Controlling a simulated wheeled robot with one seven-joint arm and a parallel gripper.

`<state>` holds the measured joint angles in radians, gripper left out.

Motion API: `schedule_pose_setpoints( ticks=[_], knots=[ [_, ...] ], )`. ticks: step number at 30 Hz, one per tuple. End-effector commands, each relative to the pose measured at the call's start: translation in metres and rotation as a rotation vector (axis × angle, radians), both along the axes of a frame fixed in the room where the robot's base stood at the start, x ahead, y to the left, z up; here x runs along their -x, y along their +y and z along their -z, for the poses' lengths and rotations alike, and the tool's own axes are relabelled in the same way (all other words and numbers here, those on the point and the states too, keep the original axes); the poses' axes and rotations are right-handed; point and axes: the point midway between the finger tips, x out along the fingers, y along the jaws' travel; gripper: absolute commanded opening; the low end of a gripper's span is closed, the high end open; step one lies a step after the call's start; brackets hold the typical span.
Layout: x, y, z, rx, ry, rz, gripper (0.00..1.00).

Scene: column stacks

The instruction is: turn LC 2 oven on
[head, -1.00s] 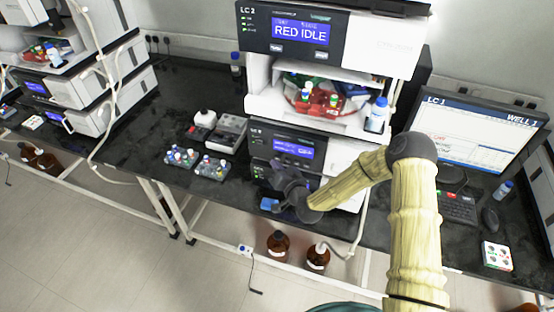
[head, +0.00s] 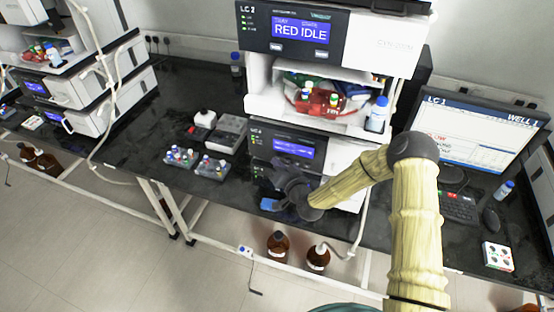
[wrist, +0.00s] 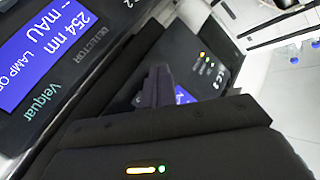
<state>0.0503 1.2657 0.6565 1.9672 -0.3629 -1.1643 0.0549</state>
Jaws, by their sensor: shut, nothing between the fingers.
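The LC 2 stack stands on the black bench in the middle of the head view. Its top module (head: 375,48) reads "LC 2" and "RED IDLE". A lower module with a blue display (head: 293,147) sits below the open shelf. My dark gripper (head: 277,172) is shut and empty in front of the stack's lower modules, hiding part of their fronts. Contact cannot be told. No oven label is readable.
A detector display (wrist: 45,55) reading "254 nm" is close at the wrist view's left. Vial racks (head: 195,163) stand left of the stack; a monitor (head: 475,135) stands right. Brown bottles (head: 278,245) are below the bench. A white tube hangs beside the stack.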

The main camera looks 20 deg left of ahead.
Motion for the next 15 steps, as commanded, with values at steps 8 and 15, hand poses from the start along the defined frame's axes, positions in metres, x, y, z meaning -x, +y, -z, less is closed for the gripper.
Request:
schedule_pose_setpoints(
  ticks=[8, 15],
  knots=[
    [0.000, 0.000, 0.000, 0.000, 0.000, 0.001, 0.00],
    [0.011, 0.001, 0.000, 0.000, 0.000, 0.000, 0.00]
  ],
)
